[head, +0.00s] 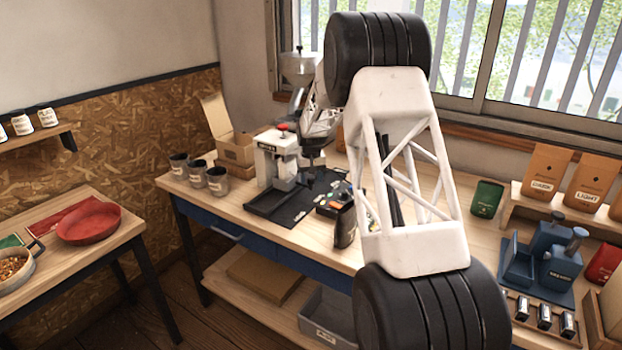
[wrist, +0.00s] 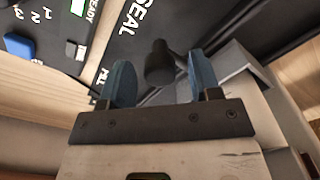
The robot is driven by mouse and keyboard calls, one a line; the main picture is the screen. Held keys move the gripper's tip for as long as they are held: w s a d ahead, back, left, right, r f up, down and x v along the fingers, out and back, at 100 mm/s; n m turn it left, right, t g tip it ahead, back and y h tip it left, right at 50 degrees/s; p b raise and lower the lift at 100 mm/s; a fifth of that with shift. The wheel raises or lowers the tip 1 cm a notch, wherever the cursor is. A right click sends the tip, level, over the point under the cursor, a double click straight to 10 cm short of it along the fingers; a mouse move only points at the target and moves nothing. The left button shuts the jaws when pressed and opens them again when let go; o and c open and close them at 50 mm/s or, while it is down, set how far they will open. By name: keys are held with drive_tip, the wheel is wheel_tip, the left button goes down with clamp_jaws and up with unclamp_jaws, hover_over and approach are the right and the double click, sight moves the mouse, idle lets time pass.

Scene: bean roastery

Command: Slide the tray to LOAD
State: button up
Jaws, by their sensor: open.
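In the wrist view, my gripper (wrist: 159,75) is open, with its two blue fingers apart. A black knob (wrist: 158,60) shows between the fingers, and I cannot tell whether either finger touches it. Behind it is a dark flat surface (wrist: 205,25) lettered SEAL, with another word partly hidden by the left finger. In the head view, a white press (head: 272,160) with a red top stands by a dark tray or board (head: 268,206). My gripper end is just right of the press, small and partly hidden. I cannot read a LOAD mark in either view.
Several dark cups (head: 216,181) stand left of the press, before an open cardboard box (head: 232,148). A dark canister (head: 344,228) stands near the bench's front. A green bag (head: 487,199) is to the right. My arm hides the bench's middle.

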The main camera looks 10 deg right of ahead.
drive_tip(key=shift+c, duration=0.3)
clamp_jaws()
drive_tip(key=shift+s+a, duration=4.7)
drive_tip(key=shift+a, duration=0.1)
drive_tip(key=shift+o, duration=0.3)
unclamp_jaws()
drive_tip(key=shift+r, duration=0.1)
